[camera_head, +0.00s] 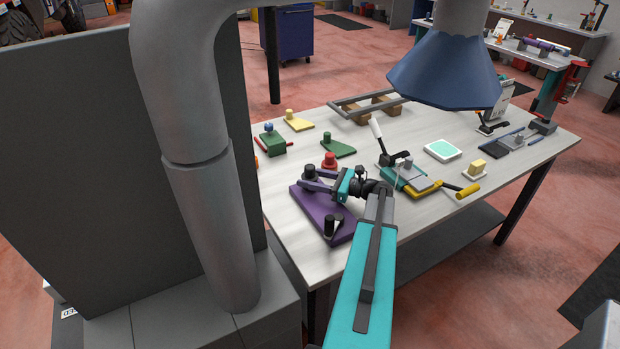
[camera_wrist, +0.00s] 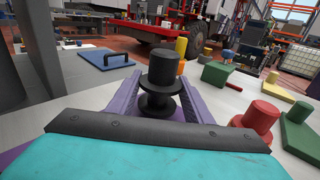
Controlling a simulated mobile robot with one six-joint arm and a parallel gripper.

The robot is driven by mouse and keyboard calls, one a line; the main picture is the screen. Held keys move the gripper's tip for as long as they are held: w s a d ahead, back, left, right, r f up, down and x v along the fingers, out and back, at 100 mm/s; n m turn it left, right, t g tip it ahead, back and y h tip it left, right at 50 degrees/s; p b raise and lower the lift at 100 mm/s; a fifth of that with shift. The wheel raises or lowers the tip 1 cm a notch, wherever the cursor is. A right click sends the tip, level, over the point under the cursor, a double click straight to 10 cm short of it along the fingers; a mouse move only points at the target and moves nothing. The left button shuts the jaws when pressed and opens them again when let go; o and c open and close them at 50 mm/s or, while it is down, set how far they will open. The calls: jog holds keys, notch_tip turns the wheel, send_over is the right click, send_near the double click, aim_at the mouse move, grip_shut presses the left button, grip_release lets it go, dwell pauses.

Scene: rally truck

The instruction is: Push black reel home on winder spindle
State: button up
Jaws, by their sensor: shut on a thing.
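The black reel (camera_head: 309,172) stands upright at the far left end of the purple winder base (camera_head: 340,235). In the wrist view the black reel (camera_wrist: 162,68) shows a tall round top above wider flanges. My gripper (camera_head: 318,181) reaches in from the right, with its purple fingers either side of the reel. In the wrist view my gripper (camera_wrist: 160,103) is shut on the reel's lower part. The spindle is hidden, and I cannot tell how far down the reel sits. Short black posts (camera_head: 332,224) stand on the base's near end.
A red knobbed piece (camera_head: 329,161) stands close behind my fingers. Green and yellow wedge pieces (camera_head: 338,147) (camera_head: 298,123) and a green box (camera_head: 273,143) lie farther back. A teal fixture with yellow handles (camera_head: 425,185) is to the right. A blue lamp hood (camera_head: 445,75) hangs above.

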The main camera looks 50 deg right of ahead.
jog(key=shift+f, duration=0.5)
jog(key=shift+r, duration=0.2)
jog(key=shift+r, duration=0.4)
jog(key=shift+r+p, duration=0.8)
jog(key=shift+r, duration=0.2)
jog(key=shift+f+b, duration=0.65)
jog(key=shift+f, duration=0.95)
dwell(0.9)
jog(key=shift+r, duration=0.25)
jog(key=shift+r+p, duration=0.35)
jog(key=shift+p, duration=0.05)
jog(key=shift+r+p, duration=0.6)
jog(key=shift+r, duration=0.4)
jog(key=shift+f+b, duration=0.55)
jog(key=shift+f, duration=0.7)
dwell(0.5)
